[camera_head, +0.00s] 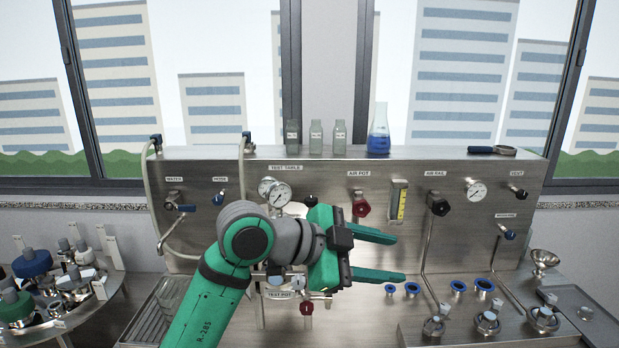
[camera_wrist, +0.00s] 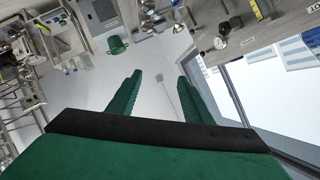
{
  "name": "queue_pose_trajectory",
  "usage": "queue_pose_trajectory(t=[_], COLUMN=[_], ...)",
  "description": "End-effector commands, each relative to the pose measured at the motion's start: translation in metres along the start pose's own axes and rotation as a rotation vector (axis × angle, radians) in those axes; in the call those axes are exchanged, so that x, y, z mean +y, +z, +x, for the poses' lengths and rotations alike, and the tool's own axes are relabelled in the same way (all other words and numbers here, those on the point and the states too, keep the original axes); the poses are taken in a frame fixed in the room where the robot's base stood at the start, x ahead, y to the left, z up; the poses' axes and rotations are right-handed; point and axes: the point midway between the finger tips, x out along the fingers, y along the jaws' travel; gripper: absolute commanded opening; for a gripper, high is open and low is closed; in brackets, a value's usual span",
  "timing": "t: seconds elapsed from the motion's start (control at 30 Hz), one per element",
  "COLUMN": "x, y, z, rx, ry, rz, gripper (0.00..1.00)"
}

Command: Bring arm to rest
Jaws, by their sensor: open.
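My green and grey arm (camera_head: 215,305) reaches up from the lower middle of the head view, in front of a steel test bench. My gripper (camera_head: 402,257) points to the right with its two green fingers well apart. Nothing is between them. In the wrist view the gripper (camera_wrist: 160,82) shows both fingers spread, with only pale wall or floor beyond. The gripper covers part of the bench's front panel, and it touches nothing that I can see.
The bench panel (camera_head: 420,180) carries gauges, knobs and pipes. A flask of blue liquid (camera_head: 378,135) and three small bottles (camera_head: 315,135) stand on its top ledge. Blue rings (camera_head: 458,286) and metal fittings (camera_head: 487,322) are at right. A round rack (camera_head: 105,300) of parts stands left.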

Motion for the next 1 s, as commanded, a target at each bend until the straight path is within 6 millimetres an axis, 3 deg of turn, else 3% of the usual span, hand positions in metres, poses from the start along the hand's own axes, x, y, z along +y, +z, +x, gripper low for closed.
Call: queue_pose_trajectory(t=[0.3,0.57,0.77,1.0], x=[-0.007,0.001,0.021,0.063], y=[0.034,0.076,0.116,0.167], z=[0.035,0.055,0.067,0.078], rx=[0.209,0.329,0.388,0.413], ry=[-0.242,-0.434,-0.579,-0.746], rz=[-0.237,-0.447,-0.609,-0.791], gripper=[0.46,0.46,0.46,0.46])
